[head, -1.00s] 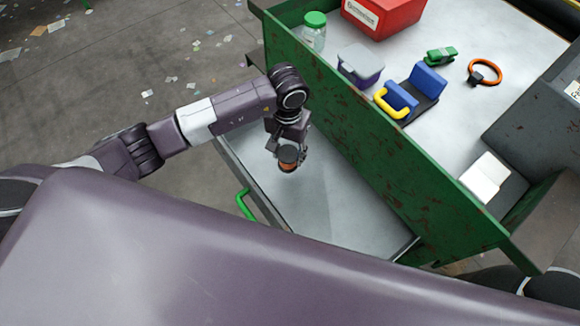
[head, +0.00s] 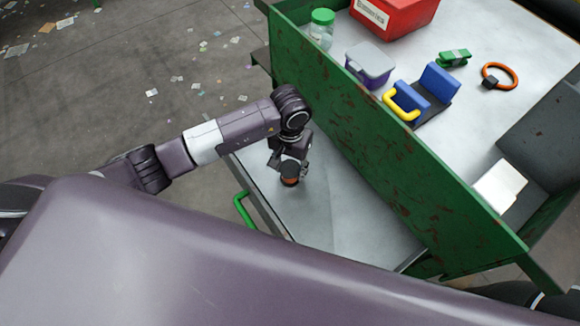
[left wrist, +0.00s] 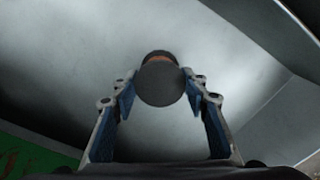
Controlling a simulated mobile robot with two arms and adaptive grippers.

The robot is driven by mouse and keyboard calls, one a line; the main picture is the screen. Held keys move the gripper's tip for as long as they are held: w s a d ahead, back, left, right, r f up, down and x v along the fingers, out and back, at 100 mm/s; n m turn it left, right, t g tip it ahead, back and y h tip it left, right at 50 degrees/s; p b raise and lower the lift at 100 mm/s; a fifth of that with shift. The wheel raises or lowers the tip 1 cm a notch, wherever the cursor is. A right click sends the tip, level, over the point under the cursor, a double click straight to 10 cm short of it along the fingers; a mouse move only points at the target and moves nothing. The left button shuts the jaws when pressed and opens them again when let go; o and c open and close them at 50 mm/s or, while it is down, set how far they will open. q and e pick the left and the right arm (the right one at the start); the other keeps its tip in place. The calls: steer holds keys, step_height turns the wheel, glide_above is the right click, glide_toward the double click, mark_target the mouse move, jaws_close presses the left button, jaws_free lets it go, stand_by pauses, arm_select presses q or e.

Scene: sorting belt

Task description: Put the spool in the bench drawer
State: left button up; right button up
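The spool (head: 290,174), dark-ended with an orange-brown middle, is between the fingertips of my left gripper (head: 289,164). In the left wrist view the spool (left wrist: 160,84) shows its round dark end towards me, and the fingertips (left wrist: 160,88) close in on both its sides. The bench drawer (head: 345,215) is pulled out, with a bare grey metal floor and a green handle (head: 243,210). My left gripper and the spool are over the drawer, inside its outline. The gap between spool and floor is hard to judge. My right gripper is not in view.
The green bench side (head: 380,135) rises beside the drawer. On the bench top are a red box (head: 395,12), a green-lidded jar (head: 321,28), a lidded purple tub (head: 369,66), a blue block with yellow handle (head: 420,95), a green clamp (head: 454,58) and an orange ring (head: 499,74).

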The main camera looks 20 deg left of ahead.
mark_target(290, 168)
arm_select(q)
steer(key=o, duration=0.5)
steer(key=shift+c, duration=0.2)
steer(key=shift+r+p, duration=0.55)
steer(key=shift+p, duration=0.05)
step_height(290, 168, up, 11)
steer(key=p, duration=0.5)
steer(key=shift+r+p, duration=0.15)
steer(key=shift+p, duration=0.15)
